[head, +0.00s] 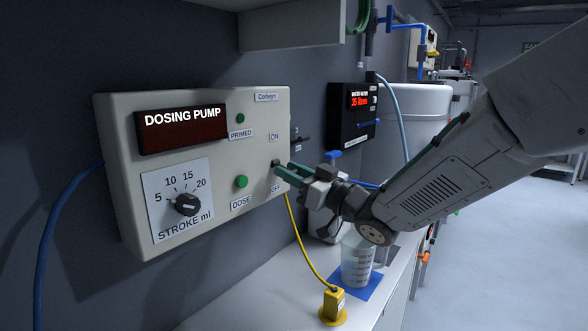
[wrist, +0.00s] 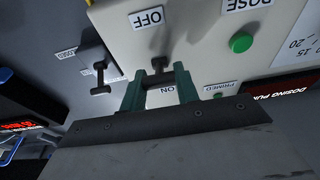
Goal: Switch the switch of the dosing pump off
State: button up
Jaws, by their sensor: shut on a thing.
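The dosing pump (head: 120,115) is a pale wall box at the left in the head view, with a dark red display and a stroke knob (head: 187,205). Its switch (head: 276,163) is a small dark lever between the ON label above and the OFF label below. The wrist view shows the labels upside down, with the switch (wrist: 158,66) between them. My gripper (head: 281,171) reaches in from the right. Its green fingers stand on both sides of the lever in the wrist view (wrist: 158,84), shut on it. The fingers partly hide the lever, so its exact position is unclear.
Green PRIMED (head: 240,118) and DOSE (head: 241,182) buttons sit close left of the switch. Another dark lever (wrist: 100,78) is on a grey box beside the pump. A yellow cable (head: 301,240) hangs below my gripper. A measuring jug (head: 357,262) stands on the bench.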

jog(key=shift+a+f+t+y, duration=0.1)
jog(key=shift+f+t+y, duration=0.35)
jog(key=shift+t+y, duration=0.2)
jog(key=o, duration=1)
jog(key=v, duration=0.7)
jog(key=shift+s+d+f, duration=0.15)
jog(key=shift+s+d, duration=0.1)
jog(key=shift+d, duration=0.05)
